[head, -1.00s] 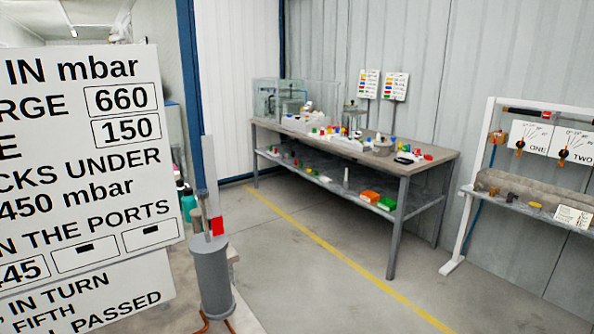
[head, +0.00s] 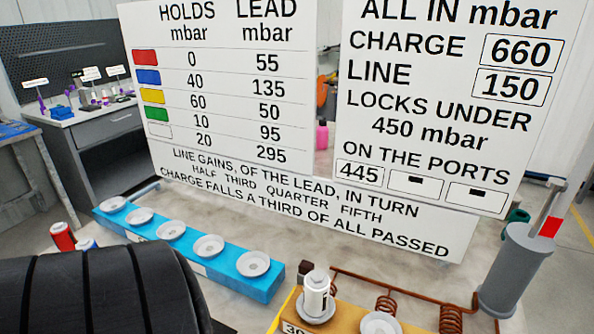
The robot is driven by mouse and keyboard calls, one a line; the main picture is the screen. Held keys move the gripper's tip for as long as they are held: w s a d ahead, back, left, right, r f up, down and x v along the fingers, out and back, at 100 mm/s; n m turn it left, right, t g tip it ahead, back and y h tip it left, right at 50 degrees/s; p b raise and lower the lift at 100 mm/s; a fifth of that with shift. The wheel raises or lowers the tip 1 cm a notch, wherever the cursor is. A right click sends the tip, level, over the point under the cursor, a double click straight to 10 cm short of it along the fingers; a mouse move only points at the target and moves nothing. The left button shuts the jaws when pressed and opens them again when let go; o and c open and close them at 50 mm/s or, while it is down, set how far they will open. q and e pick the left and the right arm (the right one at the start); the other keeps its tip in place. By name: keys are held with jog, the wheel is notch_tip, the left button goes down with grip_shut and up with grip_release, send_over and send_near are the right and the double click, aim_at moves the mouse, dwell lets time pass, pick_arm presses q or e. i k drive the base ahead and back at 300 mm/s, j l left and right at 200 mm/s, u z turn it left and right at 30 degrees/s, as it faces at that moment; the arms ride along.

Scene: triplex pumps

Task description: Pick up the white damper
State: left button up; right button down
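A white cylinder with a narrower neck (head: 316,291), which looks like the white damper, stands upright on a round pale seat of the yellow block (head: 350,322) at the bottom centre. A second seat (head: 380,323) on that block, to its right, is empty. A large black ribbed shape, likely my own arm, fills the lower left and may hide more. Neither gripper shows.
A blue rack (head: 190,248) with several empty round dishes runs across the bench. A grey cylinder (head: 516,270) stands at the right, with coiled copper pipe (head: 451,319) beside the yellow block. Large white signboards (head: 235,85) stand behind the rack.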

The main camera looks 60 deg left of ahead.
aim_at(317, 285)
jog(key=j+u, duration=0.1)
jog(key=u, duration=0.4)
jog(key=j+u, duration=0.1)
jog(key=u, duration=0.85)
jog(key=i, duration=0.05)
